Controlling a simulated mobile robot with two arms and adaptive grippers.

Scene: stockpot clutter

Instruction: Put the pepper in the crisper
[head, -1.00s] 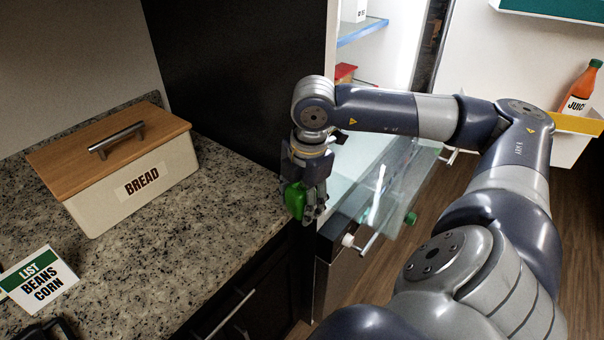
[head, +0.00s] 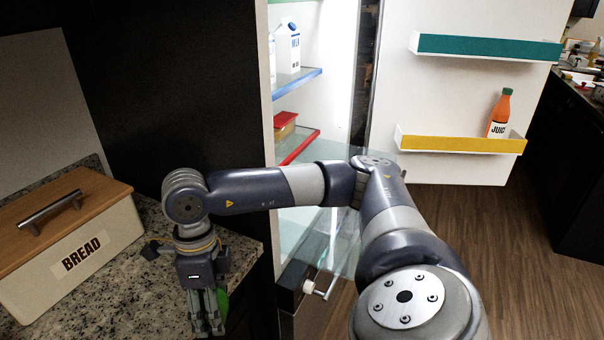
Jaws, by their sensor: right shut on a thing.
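My right gripper (head: 208,322) is low in the head view, over the granite counter near its right edge. Its fingers point down and are closed on the green pepper (head: 223,304), which is mostly hidden behind them. The crisper (head: 336,240) is the clear drawer low in the open fridge, to the right of the gripper. Its front has a handle with a white end (head: 308,287). My right arm crosses in front and hides part of the drawer. My left gripper is not in view.
A bread box (head: 75,255) stands on the counter (head: 130,290) at left. Fridge shelves hold a milk carton (head: 288,50) and a red-lidded container (head: 284,124). The open fridge door has a yellow-fronted bin (head: 460,145) with a juice bottle (head: 499,114). Wood floor is clear at right.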

